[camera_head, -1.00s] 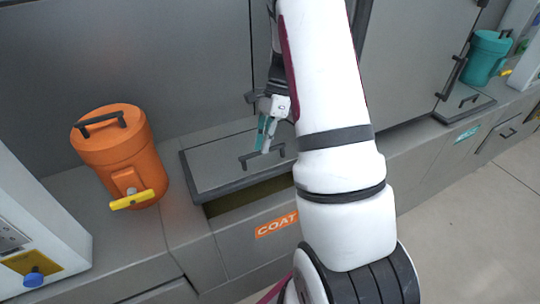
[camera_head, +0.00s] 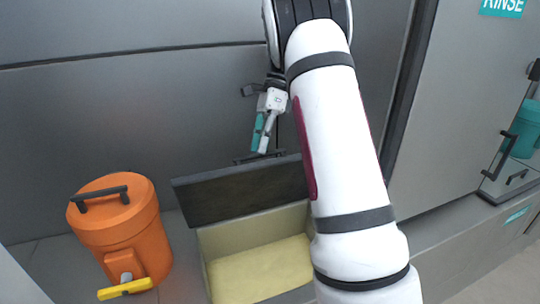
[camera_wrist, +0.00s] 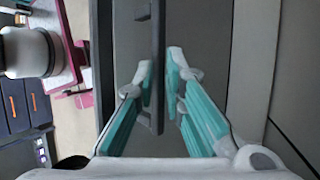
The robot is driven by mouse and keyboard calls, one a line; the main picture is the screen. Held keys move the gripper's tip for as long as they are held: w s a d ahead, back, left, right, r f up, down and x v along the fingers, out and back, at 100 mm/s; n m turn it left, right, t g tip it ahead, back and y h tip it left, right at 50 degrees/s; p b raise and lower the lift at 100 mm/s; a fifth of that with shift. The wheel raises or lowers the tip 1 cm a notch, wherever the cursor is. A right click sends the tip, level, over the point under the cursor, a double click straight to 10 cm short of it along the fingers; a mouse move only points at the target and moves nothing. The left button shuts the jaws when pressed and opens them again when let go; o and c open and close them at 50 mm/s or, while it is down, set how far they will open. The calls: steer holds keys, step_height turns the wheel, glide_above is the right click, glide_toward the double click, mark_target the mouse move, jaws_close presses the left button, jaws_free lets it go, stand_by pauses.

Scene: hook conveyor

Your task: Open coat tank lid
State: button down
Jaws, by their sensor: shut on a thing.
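The coat tank lid (camera_head: 235,192) is raised and tilted up steeply along the tank's back edge, its dark underside facing me. Below it the coat tank (camera_head: 208,262) is open, with pale yellow contents. My gripper (camera_head: 261,150) is at the lid's top edge, shut on the dark lid handle (camera_head: 243,160). In the wrist view the handle bar (camera_wrist: 158,50) runs between the two teal-padded fingers (camera_wrist: 160,75), with the grey lid face behind it. My arm hides the right end of the lid and tank.
An orange jug (camera_head: 120,232) with a black handle and yellow tap (camera_head: 125,290) stands just left of the tank. A grey wall panel (camera_head: 130,110) rises behind. A teal jug (camera_head: 525,130) and the rinse sign (camera_head: 503,7) are at the right.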

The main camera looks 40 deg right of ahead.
steer(key=shift+w+d+f+b, duration=0.2)
steer(key=shift+w+f, duration=0.2)
steer(key=shift+w, duration=0.35)
steer(key=shift+w+d+f+b, duration=0.15)
steer(key=shift+w+f, duration=0.25)
steer(key=shift+w, duration=0.3)
steer(key=shift+a, duration=0.1)
steer(key=c, duration=1.5)
jaws_free()
steer(key=shift+w+f, duration=0.15)
steer(key=shift+c, duration=0.2)
steer(key=shift+r, duration=0.2)
steer(key=shift+c, duration=0.5)
steer(key=shift+d+r, duration=0.2)
steer(key=shift+d, duration=0.05)
steer(key=shift+c, duration=0.2)
steer(key=v, duration=0.7)
steer(key=shift+r, duration=0.25)
